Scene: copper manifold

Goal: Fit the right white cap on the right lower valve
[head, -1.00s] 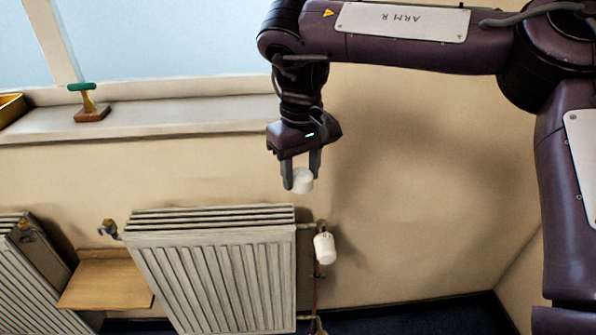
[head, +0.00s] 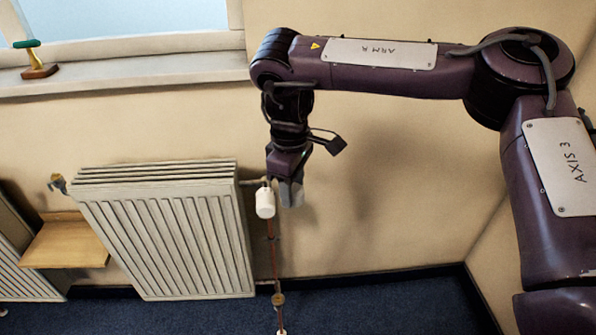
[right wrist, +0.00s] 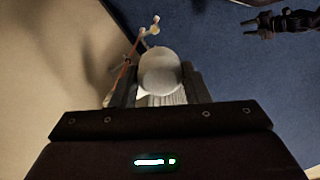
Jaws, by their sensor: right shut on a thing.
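My right gripper (head: 290,203) is shut on a white cap (right wrist: 160,70), which sits between its fingers in the right wrist view. In the head view the fingers hide most or all of this cap. The gripper points down just right of another white cap (head: 265,203), which is on the upper fitting at the radiator's right side. The lower brass valve (head: 278,299) is on the copper pipe, well below my right gripper. Brass fittings (right wrist: 144,31) also show beyond the held cap. My left gripper (right wrist: 245,28) shows small and dark at the upper right, its fingers apart and empty.
The radiator (head: 165,235) stands left of the pipe (head: 272,250). A wooden shelf (head: 65,245) is further left. The blue floor (head: 390,310) right of the pipe is clear.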

